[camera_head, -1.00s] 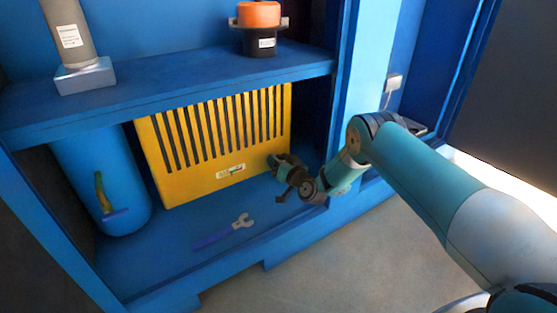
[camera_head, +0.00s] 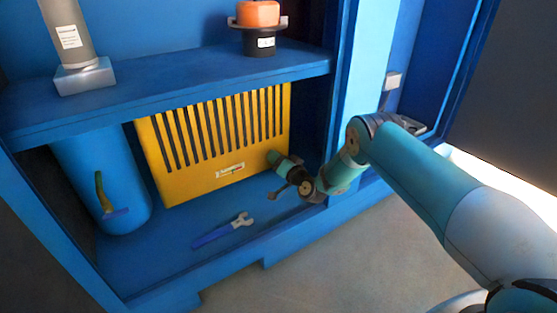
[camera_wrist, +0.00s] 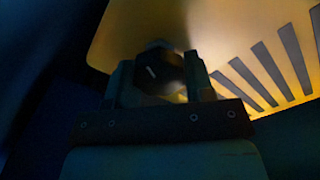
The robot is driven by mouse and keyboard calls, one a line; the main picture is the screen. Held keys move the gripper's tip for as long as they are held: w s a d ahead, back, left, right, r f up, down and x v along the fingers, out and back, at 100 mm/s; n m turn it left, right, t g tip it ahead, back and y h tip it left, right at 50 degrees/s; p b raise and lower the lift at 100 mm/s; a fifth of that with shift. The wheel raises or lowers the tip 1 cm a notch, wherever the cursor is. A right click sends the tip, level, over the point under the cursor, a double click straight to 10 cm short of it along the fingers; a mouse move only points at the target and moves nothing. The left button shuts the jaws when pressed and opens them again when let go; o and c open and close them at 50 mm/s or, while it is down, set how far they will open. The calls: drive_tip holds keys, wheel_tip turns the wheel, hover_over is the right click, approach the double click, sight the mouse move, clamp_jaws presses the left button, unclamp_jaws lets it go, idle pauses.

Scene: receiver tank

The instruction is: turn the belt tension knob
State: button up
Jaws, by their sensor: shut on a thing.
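The belt tension knob (camera_wrist: 160,72) is dark with a short, slanted white mark on its face. It sits between the fingers of my gripper (camera_wrist: 160,82) in the wrist view, in front of the yellow slotted guard (camera_wrist: 135,25). My gripper is shut on it. In the head view my gripper (camera_head: 277,160) reaches the lower right part of the yellow guard (camera_head: 185,180). There the knob is hidden behind my gripper and wrist.
A blue-handled wrench (camera_head: 222,232) lies on the cabinet floor. A blue cylinder (camera_head: 95,165) stands left of the guard. The shelf (camera_head: 180,85) above holds a grey cylinder (camera_head: 70,30) and an orange-topped black part (camera_head: 260,42). The cabinet's upright (camera_head: 345,95) is close to my arm.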

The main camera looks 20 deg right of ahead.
drive_tip(key=shift+f, duration=0.15)
drive_tip(key=o, duration=0.9)
drive_tip(key=shift+p+v, duration=8.7)
drive_tip(key=shift+p, duration=1.35)
